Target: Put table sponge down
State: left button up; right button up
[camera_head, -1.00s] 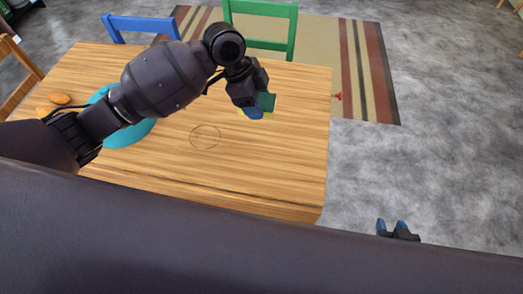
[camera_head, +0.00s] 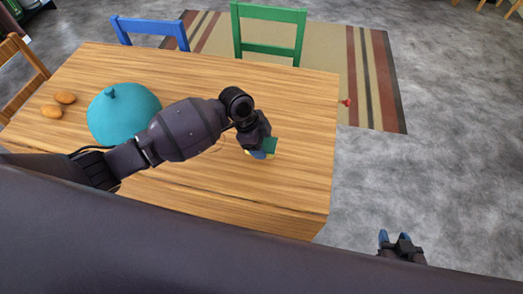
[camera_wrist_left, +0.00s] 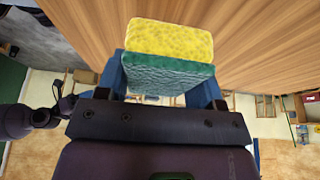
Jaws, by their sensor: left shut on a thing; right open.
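The sponge, yellow with a green scouring side, is in my left gripper (camera_head: 260,151). In the head view only a green and yellow bit of the sponge (camera_head: 271,146) shows past the fingers, over the right part of the wooden table (camera_head: 200,195). In the left wrist view the sponge (camera_wrist_left: 169,55) sits between the blue fingers of the left gripper (camera_wrist_left: 165,85), with the wood grain beyond it. I cannot tell whether the sponge touches the table. My right gripper (camera_head: 396,240) is open and empty, low over the floor at the lower right.
A teal domed thing (camera_head: 124,112) stands on the table's left part, beside two orange-brown oval things (camera_head: 58,105). A blue chair (camera_head: 150,30) and a green chair (camera_head: 268,30) stand at the far side. A small red thing (camera_head: 346,102) is at the right edge. The table's middle back is clear.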

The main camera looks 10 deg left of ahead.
pick_arm(q)
notch_tip(320, 180, down, 4)
jog(key=shift+r+b, duration=0.1)
jog(key=shift+b, duration=0.2)
jog(key=shift+f, duration=0.25)
jog(key=shift+s+f, duration=0.1)
jog(key=shift+f, duration=0.2)
